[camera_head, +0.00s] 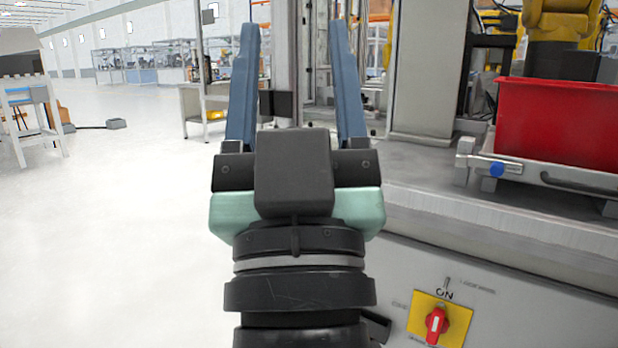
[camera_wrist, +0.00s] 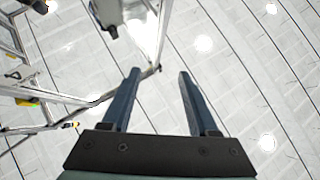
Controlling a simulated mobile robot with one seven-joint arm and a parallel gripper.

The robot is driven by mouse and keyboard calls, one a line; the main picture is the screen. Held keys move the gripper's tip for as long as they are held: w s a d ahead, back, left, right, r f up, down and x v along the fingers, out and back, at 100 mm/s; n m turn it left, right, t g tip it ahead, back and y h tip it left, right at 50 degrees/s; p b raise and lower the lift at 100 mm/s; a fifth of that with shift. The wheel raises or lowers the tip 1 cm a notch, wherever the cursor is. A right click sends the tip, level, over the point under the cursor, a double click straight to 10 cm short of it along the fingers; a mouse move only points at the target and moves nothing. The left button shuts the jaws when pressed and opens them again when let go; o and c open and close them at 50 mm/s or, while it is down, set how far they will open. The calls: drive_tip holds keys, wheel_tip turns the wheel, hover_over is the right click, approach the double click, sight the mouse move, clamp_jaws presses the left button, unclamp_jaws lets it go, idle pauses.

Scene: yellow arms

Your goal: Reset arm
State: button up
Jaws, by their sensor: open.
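My gripper (camera_head: 294,45) points up in the middle of the head view. Its two blue fingers stand wide apart with nothing between them. The wrist view also shows my gripper (camera_wrist: 158,75), open and empty, with a grey, lamp-dotted ceiling beyond the fingers. My wrist and its dark camera block cover the lower middle of the head view.
A red bin (camera_head: 560,122) stands on a grey machine bench (camera_head: 430,170) at the right, near a yellow robot arm (camera_head: 562,22). A red rotary switch (camera_head: 436,325) is on the bench's front. The white floor at the left (camera_head: 110,240) is mostly clear.

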drive_tip(key=s+r+p, duration=0.1)
drive_tip(key=r+p, duration=1.8)
drive_tip(key=r, duration=0.1)
drive_tip(key=s+r+m+h+p, duration=0.1)
drive_tip(key=s+r+p, duration=0.1)
drive_tip(key=r+p, duration=1.7)
drive_tip(key=shift+s+d+r, duration=0.3)
drive_tip(key=shift+d+r, duration=0.15)
drive_tip(key=shift+r, duration=0.4)
drive_tip(key=shift+f, duration=0.1)
drive_tip(key=shift+c, duration=0.8)
drive_tip(key=shift+s, duration=0.1)
